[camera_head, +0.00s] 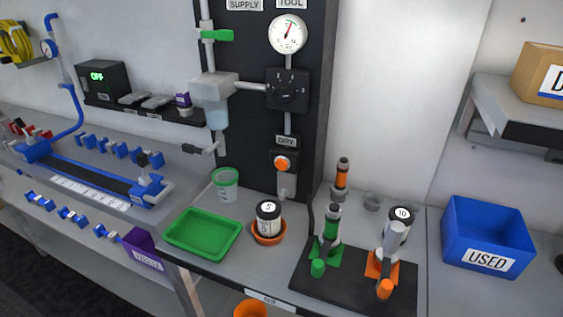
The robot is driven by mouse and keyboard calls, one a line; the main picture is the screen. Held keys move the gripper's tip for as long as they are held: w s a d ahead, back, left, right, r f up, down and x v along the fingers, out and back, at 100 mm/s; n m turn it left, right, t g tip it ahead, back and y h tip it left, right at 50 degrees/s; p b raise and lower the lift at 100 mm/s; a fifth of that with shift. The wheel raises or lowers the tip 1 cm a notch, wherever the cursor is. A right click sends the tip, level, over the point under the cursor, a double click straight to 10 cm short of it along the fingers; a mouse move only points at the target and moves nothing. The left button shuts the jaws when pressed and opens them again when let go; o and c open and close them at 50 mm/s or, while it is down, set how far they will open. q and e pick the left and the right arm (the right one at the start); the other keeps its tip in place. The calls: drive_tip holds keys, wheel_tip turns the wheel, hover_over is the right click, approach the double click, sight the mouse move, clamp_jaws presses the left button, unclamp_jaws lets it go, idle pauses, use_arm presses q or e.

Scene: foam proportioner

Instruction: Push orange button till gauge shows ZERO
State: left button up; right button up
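The orange button (282,164) is round and sits on a dark box low on the black upright panel (262,115), below a label reading DRY. The gauge (288,34) is a round white dial at the top of the same panel, under the label TOOL. Its red needle points up and slightly to the right, near a small green mark; the dial's figures are too small to read. Neither of my grippers is in view, and nothing touches the button.
A black dial box (288,91) and a green-handled valve (216,35) are on the panel. Below stand a green tray (203,233), a green-rimmed cup (225,185), a jar (268,215) and a black mat (345,287) with tools. A blue USED bin (487,236) is right.

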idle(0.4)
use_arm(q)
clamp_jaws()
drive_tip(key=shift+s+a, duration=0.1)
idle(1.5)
